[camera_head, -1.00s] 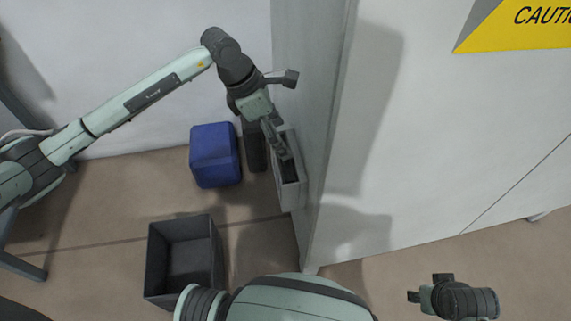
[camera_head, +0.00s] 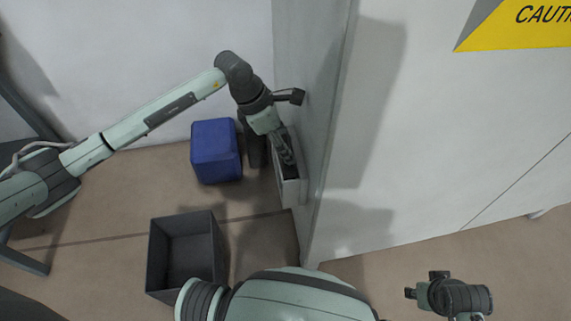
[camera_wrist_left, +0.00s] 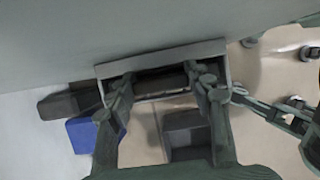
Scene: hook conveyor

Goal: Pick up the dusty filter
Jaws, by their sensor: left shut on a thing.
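The dusty filter appears to be the dark piece (camera_wrist_left: 160,82) between my left fingers in the left wrist view, inside a light grey open-topped holder (camera_head: 291,195) on the side of the tall cabinet. The holder's rim also shows in the left wrist view (camera_wrist_left: 160,57). My left gripper (camera_head: 290,163) points down into the holder. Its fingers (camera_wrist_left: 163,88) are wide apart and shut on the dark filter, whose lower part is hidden. My right gripper (camera_head: 424,284) is at the lower right, away from the holder; its finger opening is unclear.
The tall grey cabinet (camera_head: 325,110) stands close on the right of my left arm. A blue bin (camera_head: 215,150) and a dark box (camera_head: 256,150) are on the floor left of the holder.

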